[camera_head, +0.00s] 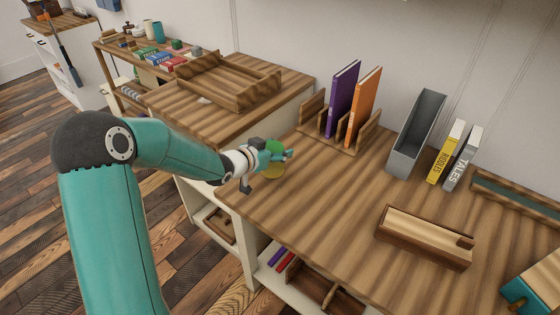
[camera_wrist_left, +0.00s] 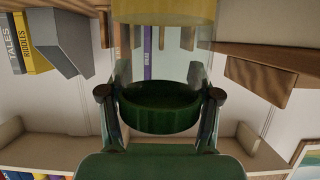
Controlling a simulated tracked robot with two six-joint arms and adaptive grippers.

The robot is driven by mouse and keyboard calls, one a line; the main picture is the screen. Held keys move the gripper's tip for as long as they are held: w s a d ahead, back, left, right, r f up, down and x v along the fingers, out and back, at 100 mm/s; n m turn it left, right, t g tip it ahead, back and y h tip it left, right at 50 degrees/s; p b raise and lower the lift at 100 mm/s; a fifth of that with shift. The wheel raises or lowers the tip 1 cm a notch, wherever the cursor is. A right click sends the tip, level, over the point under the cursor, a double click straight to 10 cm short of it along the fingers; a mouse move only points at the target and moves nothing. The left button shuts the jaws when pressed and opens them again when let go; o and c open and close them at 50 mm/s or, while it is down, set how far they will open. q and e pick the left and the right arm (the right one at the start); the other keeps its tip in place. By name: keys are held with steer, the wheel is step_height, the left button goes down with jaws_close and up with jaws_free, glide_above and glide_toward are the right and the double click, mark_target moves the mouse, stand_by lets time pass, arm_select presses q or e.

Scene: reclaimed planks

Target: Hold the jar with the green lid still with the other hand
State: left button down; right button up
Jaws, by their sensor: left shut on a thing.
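I cannot tell whether the jar's base touches the desk.
A wooden rack (camera_head: 340,140) holds a purple and an orange book. A grey file holder (camera_head: 416,135), yellow and grey books, and a wooden box (camera_head: 425,238) stand farther right. A wooden tray (camera_head: 225,82) lies behind the jar. The desk's middle is clear.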

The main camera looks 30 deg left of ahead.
arm_select(q)
step_height(320, 180, down, 4)
steer(key=shift+r, duration=0.1)
steer(key=shift+c, duration=1.2)
jaws_free()
steer(key=v, duration=1.2)
